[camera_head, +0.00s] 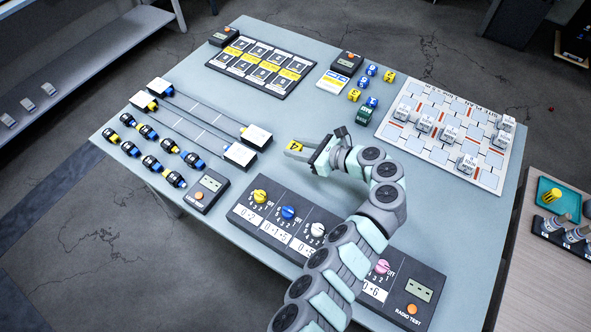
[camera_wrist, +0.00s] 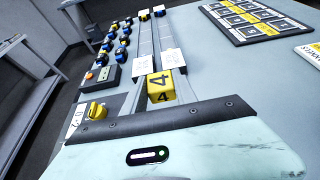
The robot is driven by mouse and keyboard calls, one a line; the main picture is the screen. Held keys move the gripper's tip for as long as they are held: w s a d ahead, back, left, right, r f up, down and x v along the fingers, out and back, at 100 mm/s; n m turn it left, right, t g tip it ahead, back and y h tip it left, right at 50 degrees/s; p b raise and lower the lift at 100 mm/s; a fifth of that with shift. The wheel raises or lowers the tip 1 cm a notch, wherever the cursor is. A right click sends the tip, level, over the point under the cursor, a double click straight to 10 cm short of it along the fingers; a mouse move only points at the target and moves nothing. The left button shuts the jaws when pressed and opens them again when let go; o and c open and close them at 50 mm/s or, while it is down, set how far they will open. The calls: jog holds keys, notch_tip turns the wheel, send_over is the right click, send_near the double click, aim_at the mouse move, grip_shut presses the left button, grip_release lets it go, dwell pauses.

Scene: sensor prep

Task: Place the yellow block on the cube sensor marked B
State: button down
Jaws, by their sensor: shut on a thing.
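My gripper (camera_head: 297,148) is shut on a yellow block (camera_head: 295,146) and holds it in the middle of the table area. In the wrist view the yellow block (camera_wrist: 160,86) shows a black 4 and sits between the two fingers. Two white boxes (camera_head: 255,136) (camera_head: 240,154) stand at the near ends of the rails, left of my gripper and apart from the block. They also show beyond the block in the wrist view (camera_wrist: 173,60). Two more white boxes (camera_head: 160,87) (camera_head: 143,101) stand at the far ends. I cannot read a B on any of them.
A black dial panel (camera_head: 270,213) lies along the near table edge under my arm. Several blue and yellow cubes (camera_head: 371,70) lie beyond my gripper. A white grid board (camera_head: 440,105) holds white cubes at right. Several dark cylinders (camera_head: 152,163) lie at left.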

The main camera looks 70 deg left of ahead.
aim_at(297, 172)
notch_tip(297, 172, down, 10)
jog(key=b, duration=0.3)
jog(key=shift+f, duration=0.15)
jog(key=c, duration=1)
grip_release()
jog(key=shift+f, duration=0.1)
jog(key=shift+o, duration=0.2)
jog(key=p+v, duration=0.2)
jog(key=v, duration=0.9)
jog(key=shift+a, duration=0.1)
jog(key=shift+w+d+r, duration=0.2)
jog(key=shift+d+r, duration=0.1)
jog(key=shift+o, duration=1.2)
jog(key=shift+w+d+r, duration=0.1)
jog(key=shift+d, duration=0.1)
